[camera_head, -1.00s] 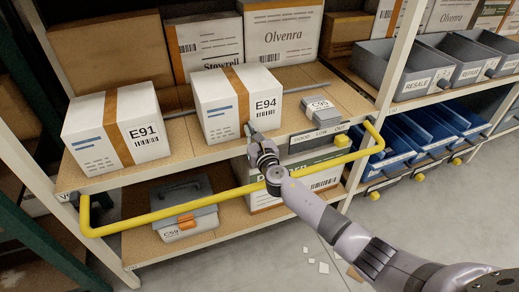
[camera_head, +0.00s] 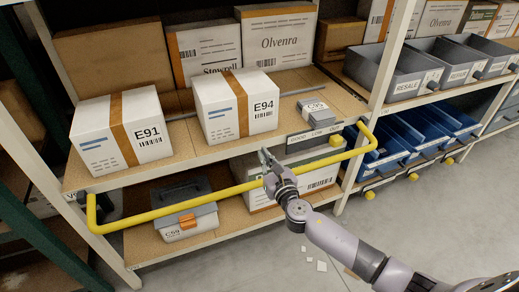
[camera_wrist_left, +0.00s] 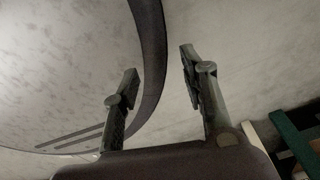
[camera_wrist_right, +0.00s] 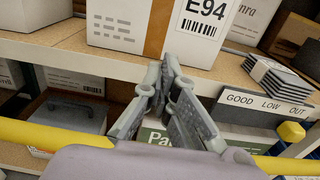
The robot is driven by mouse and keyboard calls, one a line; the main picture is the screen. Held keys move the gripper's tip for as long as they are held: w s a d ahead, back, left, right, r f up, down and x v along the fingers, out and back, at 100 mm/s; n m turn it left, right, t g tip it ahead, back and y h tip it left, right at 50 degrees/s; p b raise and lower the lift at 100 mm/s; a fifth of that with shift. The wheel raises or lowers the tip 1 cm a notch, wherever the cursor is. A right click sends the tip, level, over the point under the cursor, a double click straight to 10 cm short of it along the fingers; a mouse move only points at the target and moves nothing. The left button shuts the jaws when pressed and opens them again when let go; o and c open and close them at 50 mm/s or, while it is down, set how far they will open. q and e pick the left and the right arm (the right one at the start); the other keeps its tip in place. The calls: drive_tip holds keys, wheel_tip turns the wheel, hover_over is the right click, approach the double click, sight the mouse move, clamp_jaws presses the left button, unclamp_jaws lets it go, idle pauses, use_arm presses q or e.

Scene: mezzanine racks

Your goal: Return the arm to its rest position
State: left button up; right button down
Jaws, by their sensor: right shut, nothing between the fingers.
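My right gripper (camera_head: 265,156) is in front of the rack, near the edge of the upper shelf and below the white E94 box (camera_head: 236,105). It is shut and empty; in the right wrist view its fingertips (camera_wrist_right: 166,70) meet below the E94 box (camera_wrist_right: 130,22). The right arm comes in from the lower right, its wrist close to the yellow rail (camera_head: 230,190). My left gripper (camera_wrist_left: 158,75) shows only in the left wrist view, its two fingers apart with nothing between them, above a grey floor.
A grey toolbox (camera_head: 187,208) sits on the lower shelf. Grey bins (camera_head: 395,72) and blue bins (camera_head: 425,130) stand at right. The floor (camera_head: 250,262) in front is mostly clear.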

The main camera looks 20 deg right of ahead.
drive_tip(key=s+d+f+m+g+h, duration=0.1)
drive_tip(key=s+f+m+g+h, duration=0.15)
drive_tip(key=s+m, duration=0.7)
drive_tip(key=s+d+f+m+g+h, duration=0.2)
drive_tip(key=s+f+m+g, duration=0.3)
drive_tip(key=m, duration=0.7)
drive_tip(key=s+a+f+m+g+y, duration=0.1)
drive_tip(key=s+a+m+g+y, duration=0.2)
drive_tip(key=s+m, duration=0.65)
drive_tip(key=s+a+f+m+g+y, duration=0.1)
drive_tip(key=s+a+m+g, duration=0.25)
drive_tip(key=s, duration=1.05)
wheel_tip(320, 180, down, 24)
drive_tip(key=d+f+g+p, duration=0.1)
drive_tip(key=g+p, duration=0.1)
use_arm(q)
drive_tip(key=r, duration=0.1)
drive_tip(key=s+r, duration=0.1)
drive_tip(key=r+p, duration=0.1)
drive_tip(key=shift+s+a, duration=0.15)
drive_tip(key=shift+a, duration=0.1)
use_arm(e)
drive_tip(key=s+d+f+g, duration=0.1)
drive_tip(key=s+d+f, duration=0.2)
drive_tip(key=s+f, duration=1.1)
drive_tip(key=s, duration=0.3)
drive_tip(key=shift+s+f, duration=0.2)
drive_tip(key=shift+s, duration=0.05)
